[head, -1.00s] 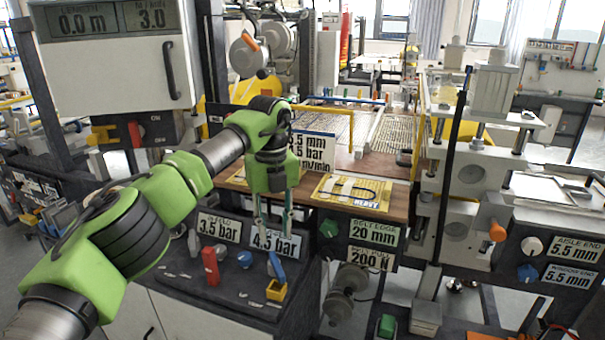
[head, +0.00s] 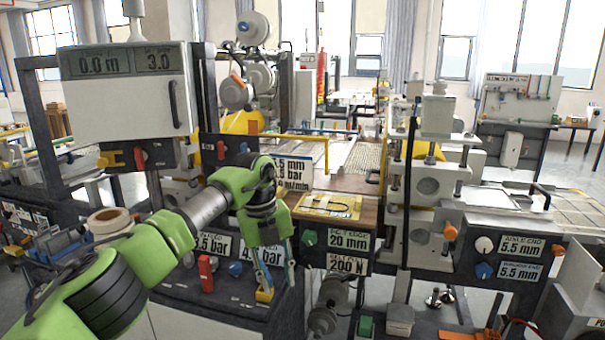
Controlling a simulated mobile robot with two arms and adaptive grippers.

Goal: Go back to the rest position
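My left arm, green and grey, comes in from the lower left. My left gripper (head: 279,277) points down in front of the machine's control console (head: 215,308). Its two thin fingers stand apart, with nothing visible held between them. In the picture a small yellow part (head: 265,295) of the console shows just by the fingertips; I cannot tell the gap in depth. My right gripper and arm are not in view.
A wooden shelf (head: 366,212) with a yellow card (head: 330,204) lies behind the gripper. Pressure and gap signs, knobs and a red lever (head: 206,273) are close by. The roller machine (head: 425,185) stands right of centre. Open floor shows at the far right.

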